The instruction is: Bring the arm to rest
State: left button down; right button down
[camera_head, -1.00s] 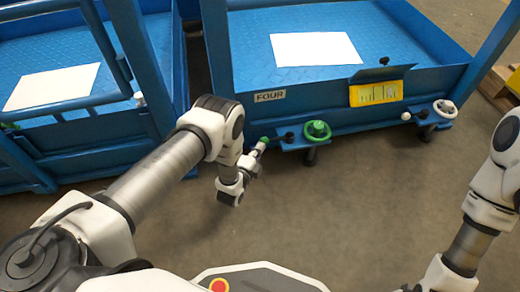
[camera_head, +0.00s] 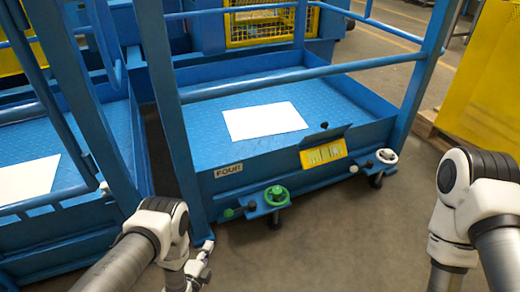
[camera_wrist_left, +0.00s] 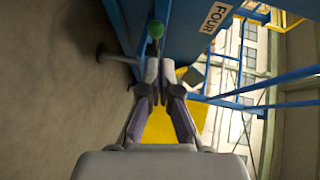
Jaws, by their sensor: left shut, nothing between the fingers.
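My left arm (camera_head: 128,254) comes in from the lower left, bent at a white and black joint. My left gripper (camera_head: 208,246) is small in the head view, just below and left of a green knob (camera_head: 229,213) on the blue cart. In the left wrist view the two fingertips (camera_wrist_left: 161,66) are together with nothing between them. The green knob (camera_wrist_left: 155,29) shows beyond the tips, apart from them. My right arm (camera_head: 470,205) stands at the right edge, and its gripper is out of the picture.
The blue cart (camera_head: 345,92) marked FOUR holds a white sheet (camera_head: 264,120). Another blue cart (camera_head: 105,125) stands at left. Clear floor (camera_head: 345,240) lies between my arms.

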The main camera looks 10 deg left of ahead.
pick_arm(q)
jog(key=shift+w, duration=0.1)
jog(key=w+r, duration=0.5)
jog(key=r, duration=0.4)
jog(key=s+d+f+n+g, duration=0.1)
jog(key=s+f+n+g, duration=0.1)
jog(key=s+n+g, duration=1.05)
jog(key=s+f+n+g, duration=0.1)
jog(key=s+n+g, duration=0.35)
jog(key=s, duration=1.55)
notch_tip(320, 180, up, 37)
jog(key=p, duration=3.7)
jog(key=shift+n+t+y+p, duration=0.3)
jog(key=shift+y+p, duration=0.05)
jog(key=shift+y, duration=0.05)
jog(key=shift+r, duration=0.15)
